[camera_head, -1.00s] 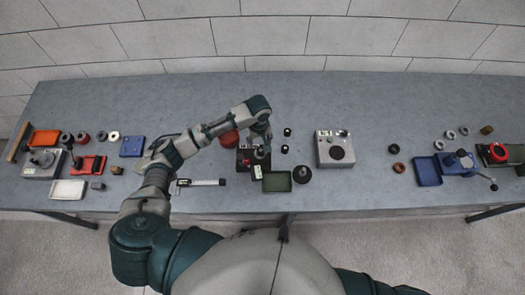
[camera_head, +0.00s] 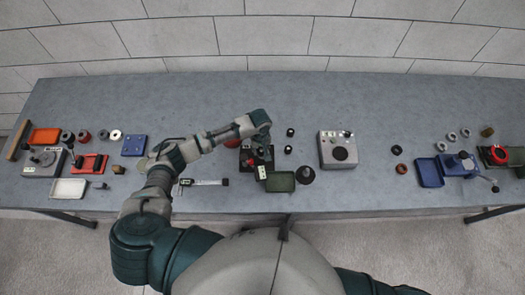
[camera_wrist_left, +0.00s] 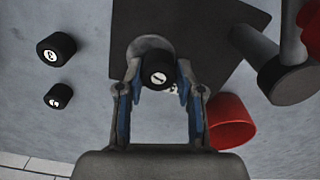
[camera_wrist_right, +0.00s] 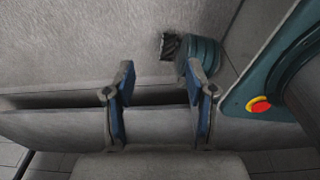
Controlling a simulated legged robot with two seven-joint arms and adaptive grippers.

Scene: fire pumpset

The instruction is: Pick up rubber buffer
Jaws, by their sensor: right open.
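A black rubber buffer (camera_wrist_left: 158,75) with a white mark on its top shows in the left wrist view, in front of a grey round part at the edge of a dark plate. My left gripper (camera_wrist_left: 157,78) is open, with a fingertip on each side of this buffer; I cannot tell whether they touch it. In the head view, my left gripper (camera_head: 262,143) is over the dark fixture, which hides the buffer. Two other black buffers (camera_wrist_left: 56,49) (camera_wrist_left: 58,96) stand on the table to the left. My right gripper (camera_wrist_right: 161,75) is open and empty, away from the table.
A red round part (camera_wrist_left: 232,122) and a grey cylinder (camera_wrist_left: 290,80) are close to the left gripper's right finger.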

